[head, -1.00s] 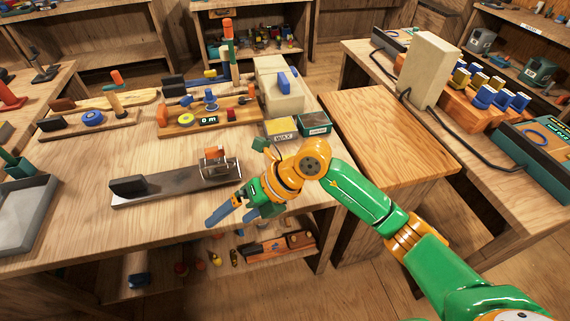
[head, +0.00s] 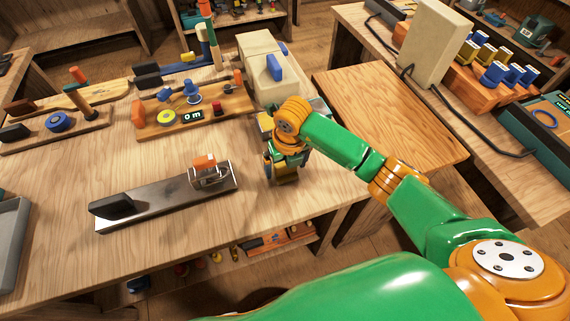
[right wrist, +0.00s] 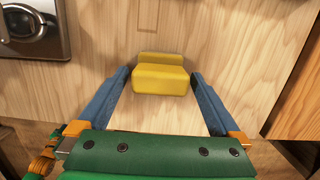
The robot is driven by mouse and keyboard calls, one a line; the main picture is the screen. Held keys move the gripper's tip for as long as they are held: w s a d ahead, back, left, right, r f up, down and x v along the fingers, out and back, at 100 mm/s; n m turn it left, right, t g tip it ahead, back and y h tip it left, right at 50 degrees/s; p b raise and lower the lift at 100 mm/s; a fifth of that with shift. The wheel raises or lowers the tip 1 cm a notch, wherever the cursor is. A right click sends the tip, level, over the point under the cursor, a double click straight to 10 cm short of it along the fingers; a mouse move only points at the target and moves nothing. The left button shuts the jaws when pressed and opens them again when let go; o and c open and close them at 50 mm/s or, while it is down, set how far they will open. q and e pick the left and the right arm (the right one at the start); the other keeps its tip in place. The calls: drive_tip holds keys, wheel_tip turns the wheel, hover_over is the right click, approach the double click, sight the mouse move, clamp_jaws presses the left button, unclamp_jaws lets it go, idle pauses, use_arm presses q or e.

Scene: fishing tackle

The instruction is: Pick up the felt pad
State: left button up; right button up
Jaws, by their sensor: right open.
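The yellow felt pad (right wrist: 160,78), a small block with a raised back part, lies on the wooden tabletop in the right wrist view. My right gripper (right wrist: 163,92) is open, with one blue finger on each side of the pad and gaps between. The pad is in front of the palm, near the fingertips. In the head view my right gripper (head: 281,178) points down over the right part of the table and mostly hides the pad.
A steel plate with a black block and a clamp (head: 165,195) lies left of my gripper. A wooden board with tools (head: 195,112) is at the back. The table's front is clear.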

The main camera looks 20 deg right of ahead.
drive_tip(key=shift+w+f, duration=0.35)
drive_tip(key=shift+f, duration=0.35)
drive_tip(key=shift+s+r, duration=0.1)
drive_tip(key=shift+s, duration=0.05)
drive_tip(key=c, duration=0.6)
use_arm(q)
drive_tip(key=shift+w, duration=0.25)
use_arm(e)
drive_tip(key=c, duration=0.7)
